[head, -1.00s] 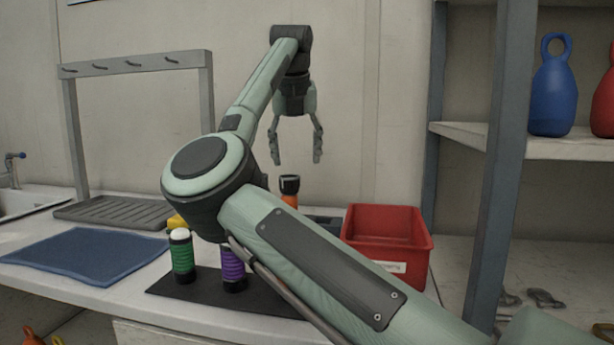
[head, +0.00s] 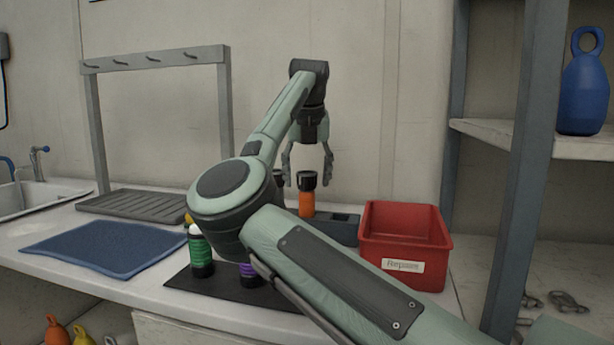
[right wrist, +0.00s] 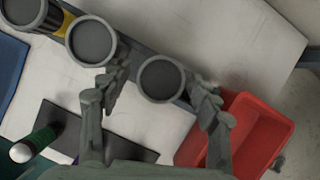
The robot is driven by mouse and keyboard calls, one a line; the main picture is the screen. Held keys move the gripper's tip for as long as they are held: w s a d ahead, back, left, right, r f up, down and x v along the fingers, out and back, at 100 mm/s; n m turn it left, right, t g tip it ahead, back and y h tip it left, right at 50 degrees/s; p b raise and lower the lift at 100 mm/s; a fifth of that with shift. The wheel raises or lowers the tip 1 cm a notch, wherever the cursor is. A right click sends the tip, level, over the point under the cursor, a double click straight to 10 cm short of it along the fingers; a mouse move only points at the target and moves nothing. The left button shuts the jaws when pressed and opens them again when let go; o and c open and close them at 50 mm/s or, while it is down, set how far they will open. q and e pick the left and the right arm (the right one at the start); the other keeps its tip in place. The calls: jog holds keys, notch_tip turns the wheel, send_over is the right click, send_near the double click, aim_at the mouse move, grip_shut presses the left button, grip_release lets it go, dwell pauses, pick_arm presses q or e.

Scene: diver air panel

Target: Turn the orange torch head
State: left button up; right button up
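The orange torch (head: 307,203) stands upright at the back of the counter, its dark head (head: 307,181) on top. My right gripper (head: 308,177) is open and points down, with a fingertip on either side of that head in the head view. In the right wrist view, a round dark torch head (right wrist: 160,78) lies between the spread fingers (right wrist: 160,92), with a gap at each side. The torch's orange body is hidden there. My left gripper is not in view.
Another dark torch head (right wrist: 91,42) is close beside the left finger. A green torch (head: 200,252) and a partly hidden purple one (head: 250,274) stand on a black mat (head: 205,285). A red bin (head: 404,250) is to the right; a blue mat (head: 100,250) lies left.

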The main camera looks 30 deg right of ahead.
jog(key=c, duration=1.1)
jog(key=shift+n, duration=0.4)
jog(key=shift+c, duration=0.2)
jog(key=shift+d+f+n+y+b, duration=0.1)
jog(key=shift+n+y+b, duration=0.55)
jog(key=shift+n, duration=0.45)
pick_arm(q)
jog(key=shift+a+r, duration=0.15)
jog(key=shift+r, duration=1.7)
pick_arm(e)
jog(key=shift+n+t+y, duration=0.25)
jog(key=shift+n+t, duration=0.05)
jog(key=shift+n, duration=0.6)
jog(key=o, duration=1.2)
jog(key=shift+c, duration=0.2)
jog(key=shift+r, duration=0.2)
jog(key=v, duration=1.1)
jog(key=shift+s+r, duration=0.15)
jog(key=shift+r, duration=0.25)
